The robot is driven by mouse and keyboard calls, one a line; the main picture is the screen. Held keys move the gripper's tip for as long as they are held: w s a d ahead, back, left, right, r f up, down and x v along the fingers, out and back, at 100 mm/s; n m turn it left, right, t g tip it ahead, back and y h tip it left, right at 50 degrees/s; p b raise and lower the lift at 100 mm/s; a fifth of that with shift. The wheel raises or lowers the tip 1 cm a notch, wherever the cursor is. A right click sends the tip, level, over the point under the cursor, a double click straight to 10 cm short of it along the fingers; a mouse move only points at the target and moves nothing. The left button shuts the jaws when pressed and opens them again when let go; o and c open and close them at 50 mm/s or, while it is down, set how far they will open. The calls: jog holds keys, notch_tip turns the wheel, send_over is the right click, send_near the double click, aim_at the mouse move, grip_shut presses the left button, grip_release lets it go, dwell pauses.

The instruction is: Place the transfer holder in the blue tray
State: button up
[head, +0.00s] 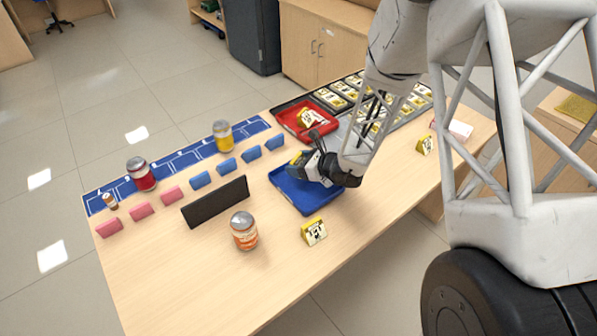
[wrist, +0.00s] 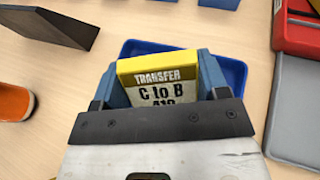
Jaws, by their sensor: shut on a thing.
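The transfer holder (wrist: 165,85) is a yellow-topped block with a label reading "TRANSFER C to B" in the wrist view. My gripper (wrist: 160,82) is shut on it, with a blue-grey finger on each side. In the head view my gripper (head: 304,162) is over the blue tray (head: 308,204), and the holder's yellow edge (head: 297,158) shows at its tip. The blue tray's rim (wrist: 236,74) shows behind and beside the holder in the wrist view. I cannot tell whether the holder touches the tray floor. My gripper hides much of the tray.
A red tray (head: 288,119) with a yellow holder stands behind the blue tray. A black upright panel (head: 215,202) and an orange can (head: 244,231) are to the left. A yellow holder (head: 314,232) stands in front. Several blue and pink blocks line the left side.

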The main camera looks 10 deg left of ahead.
jog(key=shift+f, duration=1.9)
jog(key=shift+f, duration=0.15)
jog(key=o, duration=0.9)
jog(key=shift+d+r, duration=0.1)
jog(key=shift+r, duration=0.1)
jog(key=shift+v, duration=5.9)
jog(key=shift+r, duration=0.1)
